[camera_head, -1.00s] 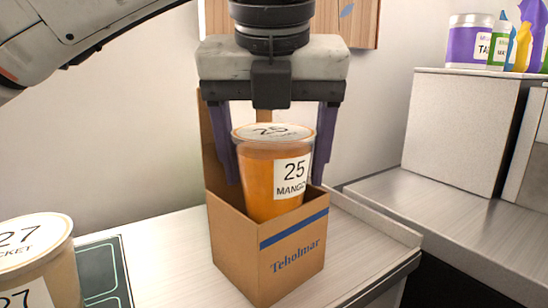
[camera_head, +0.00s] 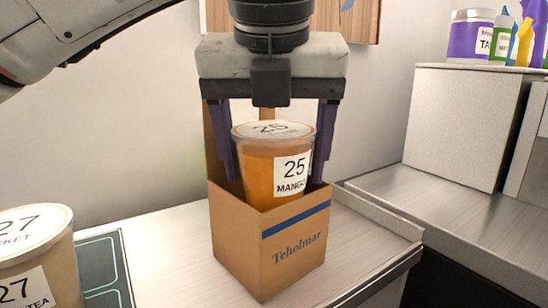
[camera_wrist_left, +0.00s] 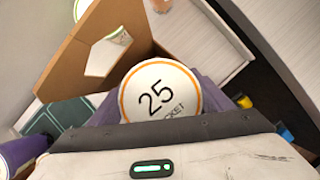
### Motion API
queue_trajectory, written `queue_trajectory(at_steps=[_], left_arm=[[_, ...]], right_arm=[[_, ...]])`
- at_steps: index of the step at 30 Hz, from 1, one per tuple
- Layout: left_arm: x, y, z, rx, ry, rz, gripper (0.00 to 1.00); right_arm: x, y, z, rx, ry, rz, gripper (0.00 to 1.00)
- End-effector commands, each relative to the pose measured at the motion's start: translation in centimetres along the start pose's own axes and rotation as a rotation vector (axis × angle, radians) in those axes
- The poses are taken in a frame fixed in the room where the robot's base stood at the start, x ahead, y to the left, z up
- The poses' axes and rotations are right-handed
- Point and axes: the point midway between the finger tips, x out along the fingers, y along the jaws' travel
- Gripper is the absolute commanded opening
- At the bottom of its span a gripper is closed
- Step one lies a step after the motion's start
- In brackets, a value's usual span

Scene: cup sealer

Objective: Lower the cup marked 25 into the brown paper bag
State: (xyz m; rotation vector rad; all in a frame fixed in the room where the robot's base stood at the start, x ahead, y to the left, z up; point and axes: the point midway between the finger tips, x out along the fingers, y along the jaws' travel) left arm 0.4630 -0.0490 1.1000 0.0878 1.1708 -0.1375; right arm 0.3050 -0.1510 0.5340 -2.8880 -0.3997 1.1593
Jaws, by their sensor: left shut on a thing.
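The cup marked 25 (camera_head: 275,178) is orange with a white label and a pale lid. It stands upright with its lower part inside the brown paper bag (camera_head: 268,252), hidden by the bag's front wall. My left gripper (camera_head: 275,165) comes from above, its purple fingers on either side of the cup, shut on it. The fingertips are at the bag's rim. In the left wrist view the lid of the cup (camera_wrist_left: 160,98) shows between the fingers, beside the bag's cardboard wall (camera_wrist_left: 75,65). My right gripper is not in view.
A cup marked 27 (camera_head: 40,260) stands at the lower left, next to a dark green panel (camera_head: 103,270) on the counter. A white box (camera_head: 463,125) at the right carries a purple tub (camera_head: 470,35) and several bottles.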

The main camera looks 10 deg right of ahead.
Motion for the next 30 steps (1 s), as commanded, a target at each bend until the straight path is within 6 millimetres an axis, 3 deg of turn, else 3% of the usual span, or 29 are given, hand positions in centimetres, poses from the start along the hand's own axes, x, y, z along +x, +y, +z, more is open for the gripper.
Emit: queue_trajectory(at_steps=[1,5,20,23,30], left_arm=[[0.6,0.0,-0.4,0.009,0.014,0.01,0.76],[0.6,0.0,-0.4,0.01,0.014,0.009,0.94],[0.4,-0.2,-0.3,0.011,0.015,0.006,0.94],[-0.6,-0.2,0.1,0.01,0.014,0.005,0.94],[-5.2,-0.1,2.1,0.004,0.007,0.003,0.94]], right_arm=[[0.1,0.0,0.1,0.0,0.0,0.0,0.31],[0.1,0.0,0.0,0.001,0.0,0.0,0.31],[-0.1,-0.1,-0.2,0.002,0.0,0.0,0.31],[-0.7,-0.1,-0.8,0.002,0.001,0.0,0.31],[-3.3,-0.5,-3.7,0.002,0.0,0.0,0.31]])
